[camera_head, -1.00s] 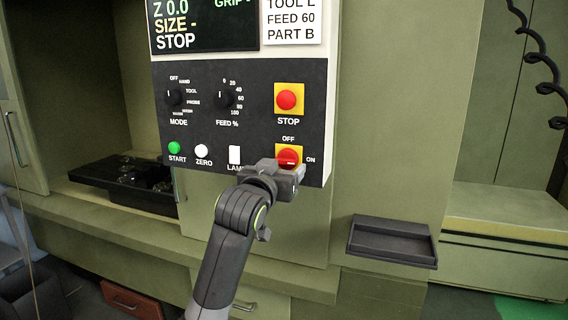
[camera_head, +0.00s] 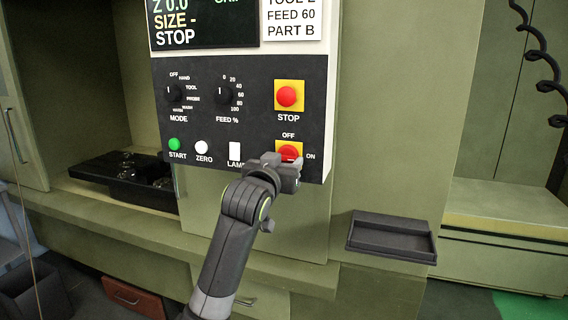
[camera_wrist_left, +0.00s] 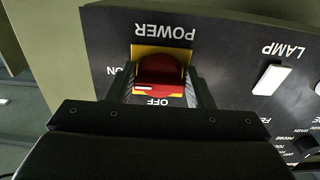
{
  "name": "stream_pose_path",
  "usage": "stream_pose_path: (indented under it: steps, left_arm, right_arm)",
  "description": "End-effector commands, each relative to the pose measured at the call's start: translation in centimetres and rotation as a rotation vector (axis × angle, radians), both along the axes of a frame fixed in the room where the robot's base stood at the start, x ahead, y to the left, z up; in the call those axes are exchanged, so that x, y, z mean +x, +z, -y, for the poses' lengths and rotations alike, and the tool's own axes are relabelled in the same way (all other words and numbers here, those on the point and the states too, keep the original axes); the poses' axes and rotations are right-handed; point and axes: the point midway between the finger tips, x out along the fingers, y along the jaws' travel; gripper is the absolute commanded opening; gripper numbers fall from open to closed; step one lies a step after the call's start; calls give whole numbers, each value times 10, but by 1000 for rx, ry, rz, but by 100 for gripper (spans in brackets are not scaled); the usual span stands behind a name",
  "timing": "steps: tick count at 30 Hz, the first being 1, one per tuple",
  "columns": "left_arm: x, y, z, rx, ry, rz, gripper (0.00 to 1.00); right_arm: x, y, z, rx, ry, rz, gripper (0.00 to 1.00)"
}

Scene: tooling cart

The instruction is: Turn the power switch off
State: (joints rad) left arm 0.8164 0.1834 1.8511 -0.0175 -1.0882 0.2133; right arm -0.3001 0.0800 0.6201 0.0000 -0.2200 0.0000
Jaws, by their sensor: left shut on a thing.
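The power switch (camera_head: 289,149) is a red rotary knob on a yellow plate, low on the right of the black control panel. OFF is printed above it and ON to its right. My left gripper (camera_head: 288,164) covers its lower part in the head view. In the left wrist view, which is upside down, the red knob (camera_wrist_left: 158,72) sits between the two fingers of the left gripper (camera_wrist_left: 160,88), which is shut on it. A short white mark shows on the knob, near the OFF side. The exact knob angle is hard to tell. My right gripper is not in view.
A red stop button (camera_head: 289,96) sits above the switch. The white lamp switch (camera_head: 235,151) is to its left, with a zero button (camera_head: 202,148) and a green start button (camera_head: 174,145). A dark shelf tray (camera_head: 392,238) juts out at lower right.

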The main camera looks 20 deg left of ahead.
Motion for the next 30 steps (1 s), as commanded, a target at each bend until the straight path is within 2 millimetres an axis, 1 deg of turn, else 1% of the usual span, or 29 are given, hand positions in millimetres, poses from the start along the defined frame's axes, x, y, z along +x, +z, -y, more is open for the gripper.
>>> stream_pose_path:
  steps: [5,11,17,30]
  left_arm:
    - [0,1,0,-26,0,-3,24]
    - [0,3,1,-118,0,-7,24]
    - [0,4,2,-280,0,-13,24]
    - [0,6,5,-698,1,-28,24]
  right_arm:
    - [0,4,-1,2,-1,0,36]
    - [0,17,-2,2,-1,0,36]
    - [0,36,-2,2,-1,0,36]
    - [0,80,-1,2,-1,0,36]
